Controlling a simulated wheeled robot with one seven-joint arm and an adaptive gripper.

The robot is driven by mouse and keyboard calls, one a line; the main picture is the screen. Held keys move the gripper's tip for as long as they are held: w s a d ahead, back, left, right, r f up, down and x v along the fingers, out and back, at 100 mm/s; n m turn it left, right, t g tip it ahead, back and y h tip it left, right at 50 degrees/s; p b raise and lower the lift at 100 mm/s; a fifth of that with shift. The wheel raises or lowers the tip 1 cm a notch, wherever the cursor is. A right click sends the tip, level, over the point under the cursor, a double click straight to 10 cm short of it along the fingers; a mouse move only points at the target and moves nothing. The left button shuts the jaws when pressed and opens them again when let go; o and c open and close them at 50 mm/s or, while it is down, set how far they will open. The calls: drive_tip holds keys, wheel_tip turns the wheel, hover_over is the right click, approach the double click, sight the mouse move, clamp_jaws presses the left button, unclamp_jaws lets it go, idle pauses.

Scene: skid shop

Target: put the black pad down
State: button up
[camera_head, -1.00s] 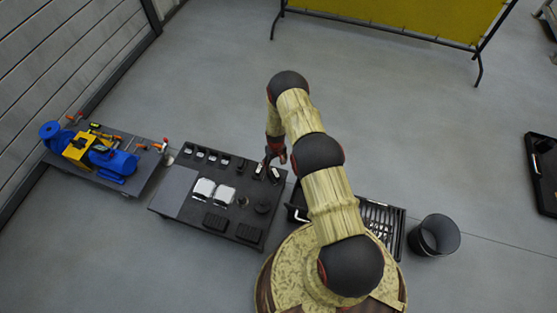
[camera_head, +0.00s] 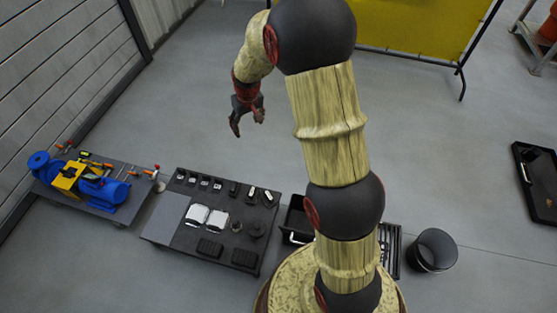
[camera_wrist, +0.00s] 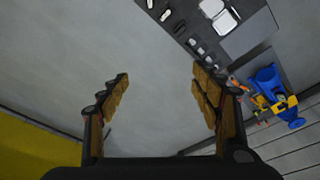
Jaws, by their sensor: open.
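My gripper (camera_head: 248,122) is raised above the floor behind the dark worktable (camera_head: 163,220). Its two fingers are spread with nothing between them, as the wrist view also shows (camera_wrist: 160,75). Small dark pieces stand in a row along the table's back edge; the right-hand ones, such as this black piece (camera_head: 234,188), are long and black, some with pale tops. Two ribbed black blocks (camera_head: 210,247) lie at the front edge. I cannot tell which of these is the black pad. The gripper touches none of them.
Two white square pieces (camera_head: 196,215) and dark round parts (camera_head: 257,229) lie mid-table. A blue and yellow pump (camera_head: 100,190) stands on a low bench at left. A black bin (camera_head: 433,250) stands at right, a yellow screen (camera_head: 420,22) behind. The floor behind the table is clear.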

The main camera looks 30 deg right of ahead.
drive_tip(key=s+a+r+t, duration=0.1)
drive_tip(key=s+a+r, duration=0.1)
drive_tip(key=s+r, duration=0.65)
drive_tip(key=s+a+r+t, duration=0.1)
drive_tip(key=s+a+r, duration=0.2)
drive_tip(key=s+r, duration=0.55)
drive_tip(key=s+a+r, duration=0.1)
drive_tip(key=s+r, duration=0.3)
drive_tip(key=s, duration=0.4)
drive_tip(key=s+a+r+t, duration=0.1)
drive_tip(key=s+r, duration=0.2)
drive_tip(key=s, duration=0.6)
drive_tip(key=shift+r, duration=0.35)
drive_tip(key=shift+a, duration=0.1)
wheel_tip(320, 180, up, 3)
drive_tip(key=shift+f+p, duration=0.2)
drive_tip(key=shift+p, duration=1.05)
